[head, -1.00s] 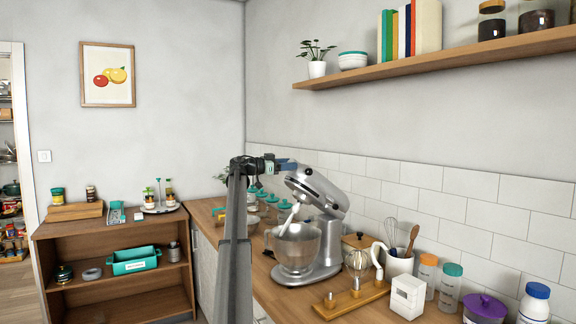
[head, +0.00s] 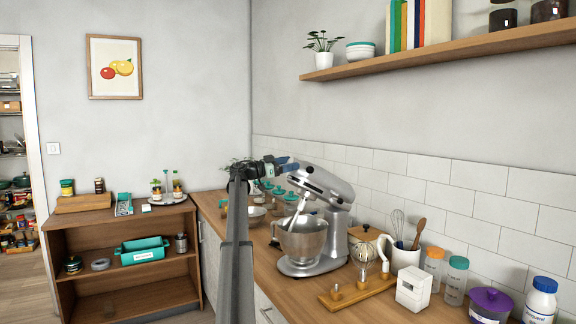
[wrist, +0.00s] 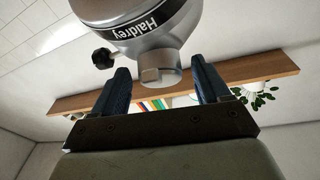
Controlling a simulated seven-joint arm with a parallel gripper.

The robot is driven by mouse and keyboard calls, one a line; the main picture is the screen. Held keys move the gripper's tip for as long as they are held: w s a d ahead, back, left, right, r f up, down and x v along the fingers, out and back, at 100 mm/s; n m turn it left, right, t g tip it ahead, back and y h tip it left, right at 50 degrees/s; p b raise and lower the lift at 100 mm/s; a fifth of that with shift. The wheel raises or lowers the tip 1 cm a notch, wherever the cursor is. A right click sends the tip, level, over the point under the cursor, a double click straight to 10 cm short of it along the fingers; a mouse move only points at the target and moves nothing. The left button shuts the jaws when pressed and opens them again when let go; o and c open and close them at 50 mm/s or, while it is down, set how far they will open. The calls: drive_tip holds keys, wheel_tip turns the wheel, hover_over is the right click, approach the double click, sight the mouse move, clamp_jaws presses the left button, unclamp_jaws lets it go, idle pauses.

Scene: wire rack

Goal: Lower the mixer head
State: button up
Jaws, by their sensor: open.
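The silver stand mixer stands on the wooden counter with its mixer head (head: 324,186) tilted up and back. Its metal bowl (head: 301,240) sits below, and the beater reaches down into the bowl. My gripper (head: 292,164) is at the raised front end of the head, partly hidden by my own arm. In the wrist view, my gripper (wrist: 160,72) is open, one blue finger on each side. The round front of the mixer head (wrist: 150,35) is just beyond and between the fingertips. I cannot tell whether they touch it.
A whisk stand (head: 358,287), a white utensil crock (head: 405,258) and a white box-shaped timer (head: 413,287) stand right of the mixer. Several teal-lidded jars are behind it. A wall shelf (head: 440,57) runs above. A low wooden shelf unit (head: 58,249) is at the left.

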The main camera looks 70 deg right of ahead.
drive_tip(key=shift+w, duration=0.1)
drive_tip(key=v, duration=1.3)
drive_tip(key=shift+w+a, duration=0.2)
drive_tip(key=shift+f, duration=0.1)
